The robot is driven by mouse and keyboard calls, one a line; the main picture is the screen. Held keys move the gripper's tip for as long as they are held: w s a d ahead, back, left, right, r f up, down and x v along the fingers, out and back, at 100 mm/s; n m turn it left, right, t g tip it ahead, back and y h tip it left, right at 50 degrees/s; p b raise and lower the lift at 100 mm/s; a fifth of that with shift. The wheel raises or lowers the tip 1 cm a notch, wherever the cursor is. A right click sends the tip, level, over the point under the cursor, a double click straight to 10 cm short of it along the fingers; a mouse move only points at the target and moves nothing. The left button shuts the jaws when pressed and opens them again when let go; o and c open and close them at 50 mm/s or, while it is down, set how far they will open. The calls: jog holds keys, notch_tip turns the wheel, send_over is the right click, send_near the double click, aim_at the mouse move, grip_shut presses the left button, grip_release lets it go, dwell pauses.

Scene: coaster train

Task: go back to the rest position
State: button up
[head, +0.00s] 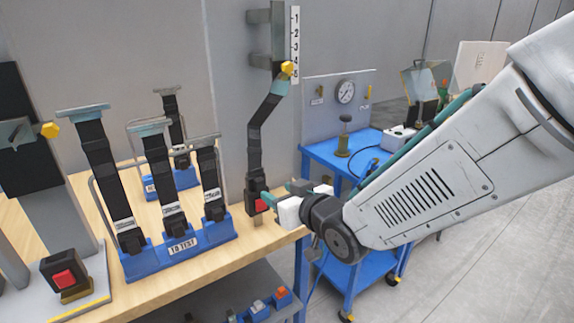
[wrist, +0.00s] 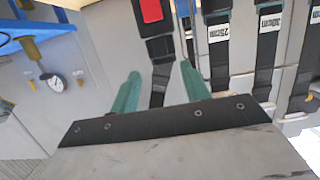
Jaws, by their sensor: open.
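My gripper (head: 278,192) is at the table's right end in the head view, its teal fingers spread apart. It is beside a black buckle with a red button (head: 261,205), which stands at the table's edge. A black strap (head: 264,117) rises from that buckle, bends, and runs up to a wall bracket with a yellow knob (head: 287,68). In the wrist view my gripper (wrist: 160,70) shows its fingers on either side of the strap (wrist: 159,88), with the red button (wrist: 151,10) beyond. Whether a finger touches the strap, I cannot tell.
A blue rack (head: 190,247) of labelled straps stands on the wooden table (head: 225,262), left of my gripper. Another buckle with a red button (head: 66,277) is at the far left. A blue cart (head: 325,152) with a gauge (head: 345,91) is behind my arm. Open floor lies right.

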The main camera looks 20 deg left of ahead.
jog(key=s+d+f+g+h, duration=0.2)
jog(key=d+f+h, duration=0.2)
jog(key=f, duration=0.3)
jog(key=s+d+m+g+h, duration=0.1)
jog(key=s+d+g+h, duration=0.15)
jog(key=d, duration=0.45)
jog(key=s+d+m+g+h, duration=0.1)
jog(key=s+d+m+h, duration=0.15)
jog(key=d, duration=0.55)
jog(key=s+d+r+m+g+h, duration=0.1)
jog(key=s+d+r+m, duration=0.1)
jog(key=s+d+r, duration=0.2)
jog(key=s+d+r+m+g, duration=0.1)
jog(key=s+d+r+m, duration=0.1)
jog(key=s+d, duration=0.5)
jog(key=s+d+r+m+g+h, duration=0.1)
jog(key=s+d+r, duration=0.4)
jog(key=d, duration=0.6)
jog(key=shift+s+d+r+m+h, duration=0.3)
jog(key=shift+s+d+m, duration=0.15)
jog(key=shift+m, duration=0.3)
